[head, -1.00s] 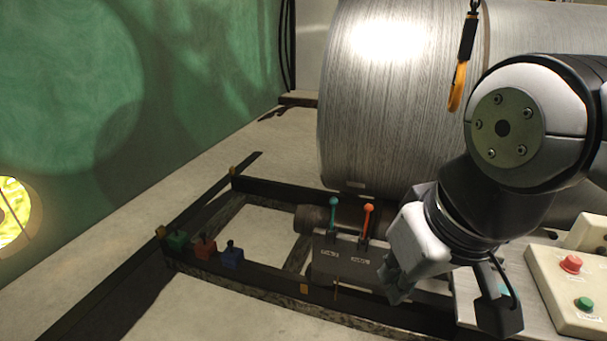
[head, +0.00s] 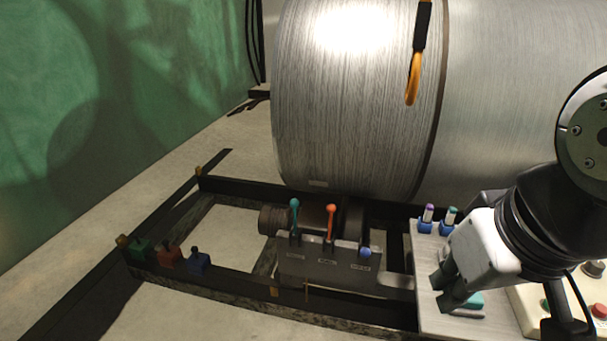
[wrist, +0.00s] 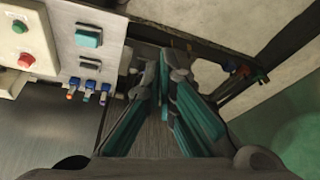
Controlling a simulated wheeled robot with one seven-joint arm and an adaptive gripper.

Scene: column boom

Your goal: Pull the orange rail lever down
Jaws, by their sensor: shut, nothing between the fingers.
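The orange lever (head: 331,224) stands upright in the dark lever box (head: 318,268) on the rail frame. A teal lever (head: 295,218) stands upright to its left, and a low blue-topped lever (head: 365,252) is to its right. My gripper (head: 444,292) is to the right of the box, over the light metal plate, apart from the orange lever. Its fingers are shut and empty. In the wrist view, my teal-padded fingers (wrist: 165,85) fill the middle, and I cannot make out the orange lever there.
A large metal cylinder (head: 350,110) lies behind the rail, with an orange hook (head: 413,78) hanging in front. Small green, red (head: 169,256) and blue blocks sit on the frame at left. At right are the metal plate (head: 428,312) with coloured pegs and a button box (head: 520,300).

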